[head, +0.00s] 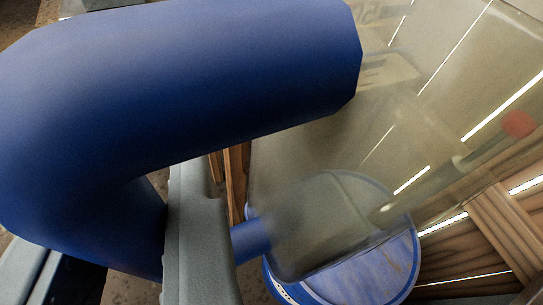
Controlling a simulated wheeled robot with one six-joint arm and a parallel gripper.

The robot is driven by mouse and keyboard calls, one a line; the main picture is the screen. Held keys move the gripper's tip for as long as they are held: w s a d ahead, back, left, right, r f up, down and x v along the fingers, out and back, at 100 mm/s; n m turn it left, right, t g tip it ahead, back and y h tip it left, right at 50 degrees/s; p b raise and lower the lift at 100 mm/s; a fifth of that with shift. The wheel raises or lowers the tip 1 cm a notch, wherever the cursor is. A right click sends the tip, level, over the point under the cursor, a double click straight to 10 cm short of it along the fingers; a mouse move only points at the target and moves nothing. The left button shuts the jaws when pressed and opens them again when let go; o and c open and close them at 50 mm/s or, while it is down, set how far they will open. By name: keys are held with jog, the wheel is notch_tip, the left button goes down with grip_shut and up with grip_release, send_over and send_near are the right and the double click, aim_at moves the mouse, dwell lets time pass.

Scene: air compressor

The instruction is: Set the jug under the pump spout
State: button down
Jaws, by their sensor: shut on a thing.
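The jug has a thick blue handle (180,95) that fills the upper left of the head view. Its see-through, smoky body (300,190) spreads to the right of the handle and is tilted in the picture. My gripper (115,255) is shut on the lower part of the handle, with a grey finger on each side of it. I cannot make out the pump spout clearly. A thin rod with a red end (518,123) shows at the right, blurred by the jug's wall.
A round blue object with a pale blue top (370,275) stands below and behind the jug, partly seen through it. Wooden slats (505,225) with bright gaps lie at the right. Brown ground shows at the lower middle. The jug and handle hide much of the view.

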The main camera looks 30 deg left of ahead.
jog(key=w+f+m+t+h, duration=0.1)
jog(key=w+f, duration=0.3)
jog(key=f, duration=0.4)
jog(key=w+f+m+t+h, duration=0.1)
jog(key=w+f+m, duration=0.15)
jog(key=f, duration=0.65)
jog(key=d+f+m+t+h, duration=0.2)
jog(key=f, duration=0.9)
jog(key=d+f+m+t+h, duration=0.1)
jog(key=d+f+m+h, duration=0.15)
jog(key=f, duration=0.95)
jog(key=w+a+f, duration=0.1)
jog(key=w+f, duration=0.1)
jog(key=w, duration=1.3)
jog(key=shift+w+n, duration=0.3)
jog(key=shift+n, duration=0.1)
jog(key=shift+f, duration=0.1)
jog(key=shift+f, duration=0.65)
jog(key=c, duration=1.2)
grip_release()
jog(key=shift+c, duration=0.2)
